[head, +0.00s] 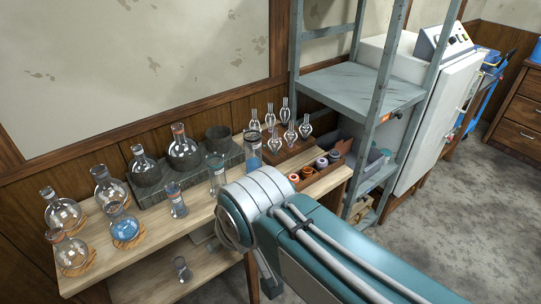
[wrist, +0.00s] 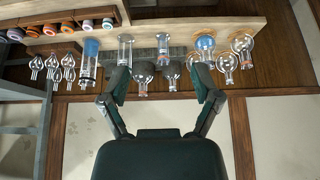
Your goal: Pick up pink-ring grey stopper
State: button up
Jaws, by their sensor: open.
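Several small stoppers with coloured rings stand in a row in a wooden rack (head: 318,177) at the right end of the bench. A grey stopper with what looks like a pinkish ring (head: 334,156) is at the right end of the row in the head view; at this size its colour is not certain. The stoppers also show at the upper left of the wrist view, where I cannot tell which has the pink ring. My gripper (wrist: 160,84) is open and empty, its fingers spread, apart from the stoppers. In the head view my arm hides the gripper.
Several glass bulbs (head: 290,134) stand just behind the stoppers. Round flasks (head: 62,210), bottles and a stone-like block (head: 150,188) fill the bench's left and middle. A grey metal shelf (head: 362,88) rises close at the right. Floor beyond it is clear.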

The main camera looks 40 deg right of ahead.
aim_at(321, 163)
jog(key=l+z, duration=0.15)
jog(key=z, duration=0.6)
jog(key=j+z, duration=0.15)
jog(key=z, duration=0.6)
jog(key=i+l, duration=0.45)
jog(key=i, duration=0.15)
jog(key=i+l+z, duration=0.15)
jog(key=i+l, duration=0.35)
jog(key=i, duration=0.05)
